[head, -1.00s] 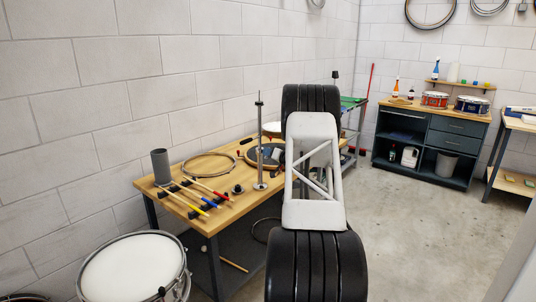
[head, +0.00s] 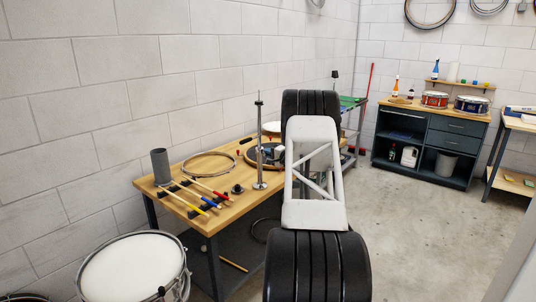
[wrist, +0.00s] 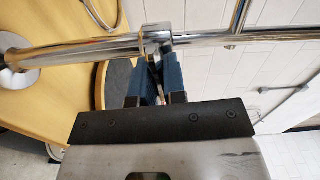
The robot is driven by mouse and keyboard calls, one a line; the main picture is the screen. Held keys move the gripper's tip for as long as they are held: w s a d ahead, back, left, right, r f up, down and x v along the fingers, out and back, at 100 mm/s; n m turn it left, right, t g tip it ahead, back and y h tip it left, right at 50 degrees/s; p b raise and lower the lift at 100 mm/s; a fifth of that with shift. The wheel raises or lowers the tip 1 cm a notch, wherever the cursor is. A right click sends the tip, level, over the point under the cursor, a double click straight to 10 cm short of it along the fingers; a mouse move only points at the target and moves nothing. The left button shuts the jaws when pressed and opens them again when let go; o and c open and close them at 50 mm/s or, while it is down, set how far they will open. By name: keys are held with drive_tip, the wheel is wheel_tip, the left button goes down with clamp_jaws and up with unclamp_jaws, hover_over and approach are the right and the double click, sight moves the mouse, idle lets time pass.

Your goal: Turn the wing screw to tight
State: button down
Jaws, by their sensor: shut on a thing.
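A chrome stand (head: 260,145) with a round base stands upright on the wooden workbench (head: 228,200). In the wrist view its tube (wrist: 95,50) runs across the picture, with a collar (wrist: 155,38) on it. My gripper (wrist: 158,75) is at the collar, its two blue fingers shut on the wing screw (wrist: 157,66). The screw is mostly hidden between the fingers, and its tightness cannot be seen. In the head view, my arm hides much of the gripper.
A hoop (head: 208,164), a grey cylinder (head: 160,167) and several coloured-grip sticks (head: 195,199) lie or stand left of the stand. A drum (head: 133,268) is at the front left. A cabinet with drums (head: 434,99) is at the far right.

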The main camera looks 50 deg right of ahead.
drive_tip(key=m, duration=0.4)
drive_tip(key=shift+f+m, duration=0.1)
drive_tip(key=shift+m, duration=0.2)
drive_tip(key=m, duration=0.4)
drive_tip(key=shift+f+m, duration=0.1)
drive_tip(key=shift+m, duration=0.2)
drive_tip(key=m, duration=0.4)
drive_tip(key=shift+a+m, duration=0.15)
drive_tip(key=shift+m, duration=0.15)
drive_tip(key=m, duration=0.4)
drive_tip(key=shift+m, duration=0.4)
drive_tip(key=shift+a, duration=0.1)
drive_tip(key=c, duration=1.2)
unclamp_jaws()
drive_tip(key=shift+s, duration=0.1)
drive_tip(key=shift+s, duration=3.8)
